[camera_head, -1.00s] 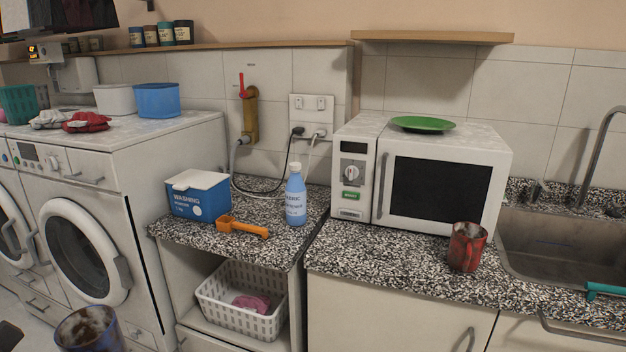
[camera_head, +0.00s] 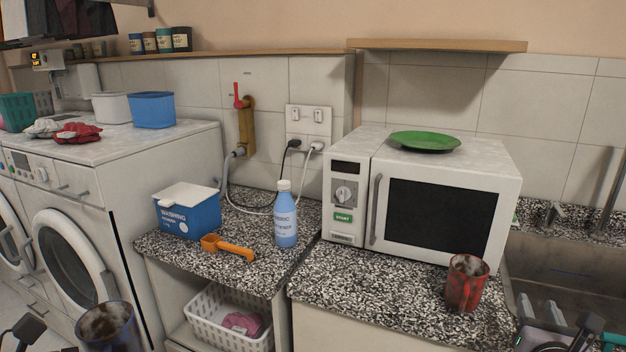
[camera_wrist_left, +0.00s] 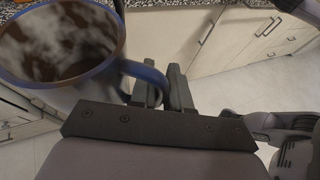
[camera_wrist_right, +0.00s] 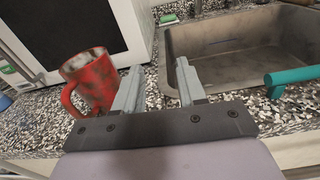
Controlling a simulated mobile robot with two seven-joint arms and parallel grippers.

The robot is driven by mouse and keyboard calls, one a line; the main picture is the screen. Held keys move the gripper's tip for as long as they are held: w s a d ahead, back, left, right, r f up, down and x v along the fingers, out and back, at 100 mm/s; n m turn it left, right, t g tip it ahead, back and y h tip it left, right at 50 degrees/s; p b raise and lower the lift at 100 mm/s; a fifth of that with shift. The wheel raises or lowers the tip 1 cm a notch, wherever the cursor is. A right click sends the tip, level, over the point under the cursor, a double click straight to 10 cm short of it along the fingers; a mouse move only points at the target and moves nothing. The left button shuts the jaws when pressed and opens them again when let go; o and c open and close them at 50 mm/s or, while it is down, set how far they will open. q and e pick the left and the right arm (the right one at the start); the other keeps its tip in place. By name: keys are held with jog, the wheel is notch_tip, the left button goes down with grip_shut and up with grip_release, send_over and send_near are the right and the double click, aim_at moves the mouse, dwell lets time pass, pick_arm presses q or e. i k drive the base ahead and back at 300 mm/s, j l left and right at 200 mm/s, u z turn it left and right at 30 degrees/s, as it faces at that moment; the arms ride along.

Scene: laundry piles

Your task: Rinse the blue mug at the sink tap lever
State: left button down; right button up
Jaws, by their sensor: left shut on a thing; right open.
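The blue mug (camera_head: 106,325), stained brown and white inside, is at the lower left of the head view, in front of the washing machine. In the left wrist view my left gripper (camera_wrist_left: 164,75) is shut on the handle of the mug (camera_wrist_left: 60,45). The mug's opening faces that camera. My right gripper (camera_wrist_right: 160,68) is open and empty, between the red mug and the sink basin (camera_wrist_right: 235,42). It also shows at the head view's lower right (camera_head: 541,312). The tap (camera_head: 603,182) rises behind the sink; I cannot clearly make out its lever.
A red mug (camera_head: 466,285) stands on the speckled counter close to my right gripper. A teal bar (camera_wrist_right: 292,76) sits at the sink's front edge. The microwave (camera_head: 345,225), blue bottle (camera_head: 286,222), orange scoop (camera_head: 228,247) and washing box (camera_head: 190,214) occupy the counters.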

aim_at(554, 205)
jog(key=i+l, duration=0.15)
jog(key=l, duration=0.2)
jog(key=i+l, duration=0.2)
jog(key=l, duration=0.15)
jog(key=i+l, duration=0.15)
jog(key=l, duration=0.2)
jog(key=i+l, duration=0.15)
jog(key=l, duration=0.2)
